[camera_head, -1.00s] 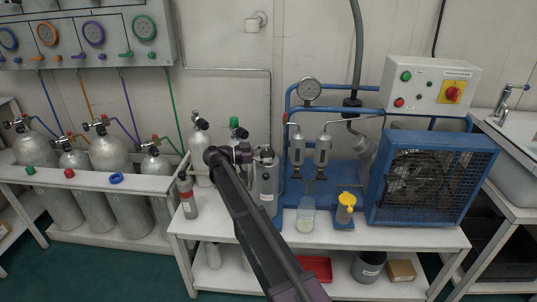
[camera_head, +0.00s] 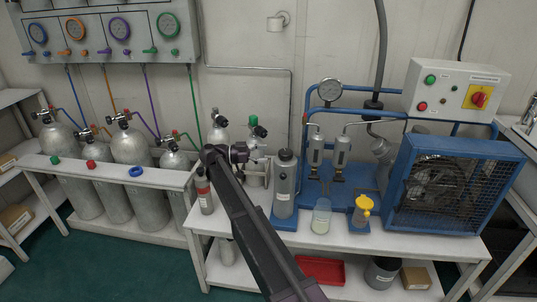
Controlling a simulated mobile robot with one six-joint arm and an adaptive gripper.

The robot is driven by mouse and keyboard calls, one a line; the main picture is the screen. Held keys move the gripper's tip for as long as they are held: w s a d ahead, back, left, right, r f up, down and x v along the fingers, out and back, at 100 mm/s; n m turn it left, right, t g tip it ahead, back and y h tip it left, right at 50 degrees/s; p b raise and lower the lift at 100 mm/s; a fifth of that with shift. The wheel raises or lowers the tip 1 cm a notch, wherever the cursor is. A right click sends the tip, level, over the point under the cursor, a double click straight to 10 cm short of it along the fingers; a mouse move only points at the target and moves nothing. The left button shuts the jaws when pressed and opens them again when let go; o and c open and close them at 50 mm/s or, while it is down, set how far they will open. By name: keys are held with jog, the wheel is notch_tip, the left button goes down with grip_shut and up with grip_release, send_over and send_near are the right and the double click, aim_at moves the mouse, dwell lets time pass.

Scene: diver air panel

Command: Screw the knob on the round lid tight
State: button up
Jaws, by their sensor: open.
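A grey upright cylinder (camera_head: 284,190) stands on the blue base of the compressor set. Its round dark lid (camera_head: 286,156) is on top; the knob is too small to make out clearly. My gripper (camera_head: 258,157) is open and empty, just left of the lid and at about its height in the picture. A gap shows between them, but I cannot tell the depth. My arm crosses the bench from the lower middle and hides part of its front.
Gas bottles (camera_head: 254,133) stand behind my gripper. A red-labelled bottle (camera_head: 205,195) is left of my arm.

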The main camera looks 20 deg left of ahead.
jog(key=n+t+y, duration=0.9)
jog(key=t, duration=0.1)
send_near(281, 157)
jog(key=s, duration=0.1)
jog(key=shift+s+a+b, duration=0.1)
jog(key=shift+a+b, duration=0.1)
jog(key=shift+b, duration=0.1)
jog(key=x, duration=1.4)
jog(key=shift+a+f, duration=0.15)
jog(key=c, duration=1.1)
